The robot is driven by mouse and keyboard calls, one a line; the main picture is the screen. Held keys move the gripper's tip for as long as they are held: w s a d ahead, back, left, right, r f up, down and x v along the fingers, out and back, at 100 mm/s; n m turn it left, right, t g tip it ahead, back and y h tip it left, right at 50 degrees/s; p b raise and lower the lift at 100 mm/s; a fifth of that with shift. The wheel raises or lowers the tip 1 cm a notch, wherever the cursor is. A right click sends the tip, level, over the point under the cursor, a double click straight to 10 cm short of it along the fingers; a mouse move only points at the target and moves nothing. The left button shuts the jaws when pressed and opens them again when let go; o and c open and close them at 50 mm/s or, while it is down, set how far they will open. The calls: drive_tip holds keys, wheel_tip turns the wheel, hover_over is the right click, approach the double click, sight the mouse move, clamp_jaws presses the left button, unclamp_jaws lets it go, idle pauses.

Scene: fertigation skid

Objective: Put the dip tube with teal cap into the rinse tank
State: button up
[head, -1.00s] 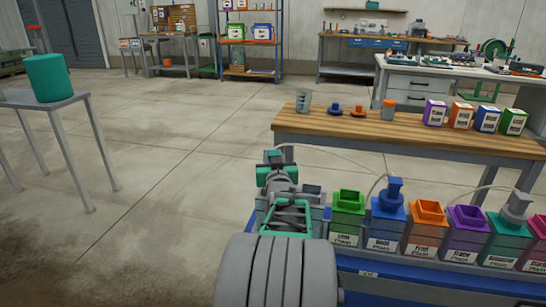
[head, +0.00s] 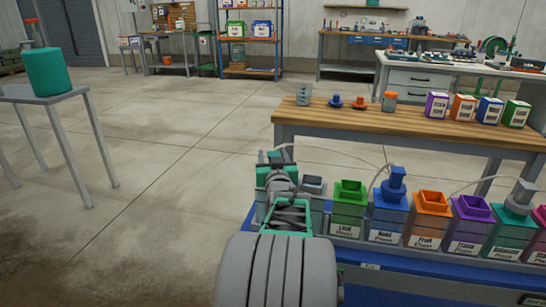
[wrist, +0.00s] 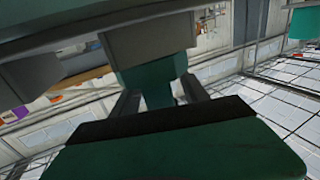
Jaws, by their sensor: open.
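My gripper (head: 280,152) is at the far end of my arm, over the left end of the blue skid. In the wrist view it is open, with grey fingers (wrist: 160,98) apart. A teal block shows beyond and between the fingers; I cannot tell whether it is the cap of the dip tube. No dip tube with teal cap is clearly seen in the head view. A grey tank (head: 314,184), perhaps the rinse tank, stands just right of my arm and is partly hidden by it.
Right of it stand a green tank (head: 348,207), a blue tank (head: 387,218) with a blue-capped tube, and orange (head: 429,222), purple (head: 468,226) and teal (head: 508,236) tanks. Thin hoses arch above. A wooden bench (head: 420,122) stands behind.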

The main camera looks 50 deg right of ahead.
drive_tip(key=p+v, duration=0.2)
drive_tip(key=v, duration=0.5)
drive_tip(key=shift+r, duration=0.1)
drive_tip(key=shift+s+a, duration=0.3)
drive_tip(key=shift+f, duration=0.2)
